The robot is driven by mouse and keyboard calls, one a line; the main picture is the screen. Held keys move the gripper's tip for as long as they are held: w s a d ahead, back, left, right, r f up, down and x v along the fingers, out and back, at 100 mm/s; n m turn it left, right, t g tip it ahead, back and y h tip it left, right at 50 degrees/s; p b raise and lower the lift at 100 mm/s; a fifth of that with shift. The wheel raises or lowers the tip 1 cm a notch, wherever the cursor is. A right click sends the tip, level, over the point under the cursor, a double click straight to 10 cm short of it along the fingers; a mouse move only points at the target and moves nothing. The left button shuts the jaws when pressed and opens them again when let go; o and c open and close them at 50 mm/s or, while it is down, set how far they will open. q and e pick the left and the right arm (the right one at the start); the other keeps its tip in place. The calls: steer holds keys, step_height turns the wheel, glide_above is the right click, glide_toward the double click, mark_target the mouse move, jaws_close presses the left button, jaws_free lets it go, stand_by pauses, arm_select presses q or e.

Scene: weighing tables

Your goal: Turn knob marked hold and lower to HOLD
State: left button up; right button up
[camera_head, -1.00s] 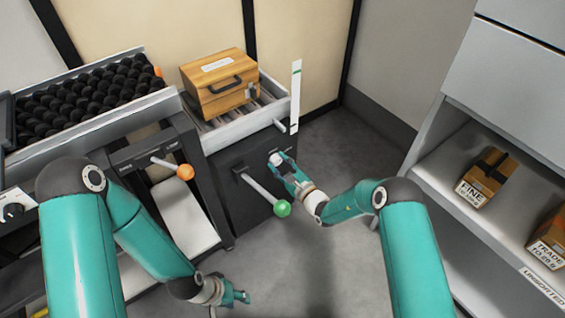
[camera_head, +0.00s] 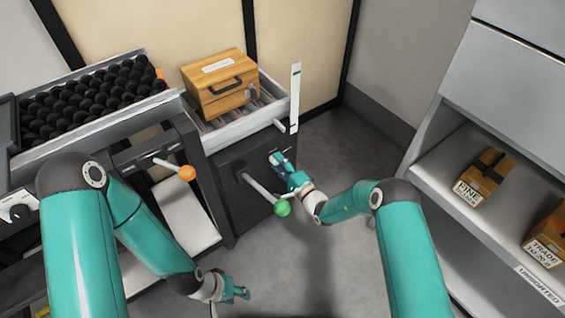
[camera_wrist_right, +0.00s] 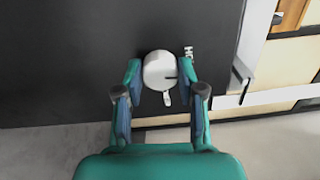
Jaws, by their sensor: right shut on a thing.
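A round white knob (camera_wrist_right: 160,71) with a small dark mark and a short tab sits on the dark front panel (camera_wrist_right: 70,60) in the right wrist view. My right gripper (camera_wrist_right: 161,76) has one finger on each side of the knob and is shut on it. In the head view my right gripper (camera_head: 281,163) is at the upper right of the dark cabinet front (camera_head: 225,170) and mostly hides the knob.
A lever with a green ball (camera_head: 282,208) sticks out just below my right gripper. A lever with an orange ball (camera_head: 187,173) is further left. A wooden case (camera_head: 218,88) sits on rollers above. Shelves with boxes (camera_head: 486,177) stand right; floor between is clear.

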steer(key=shift+n, duration=0.6)
steer(key=shift+a, duration=0.1)
steer(key=o, duration=1.1)
steer(key=shift+f, duration=0.1)
steer(key=shift+o, duration=0.2)
steer(key=shift+s, duration=0.1)
steer(key=v, duration=1.2)
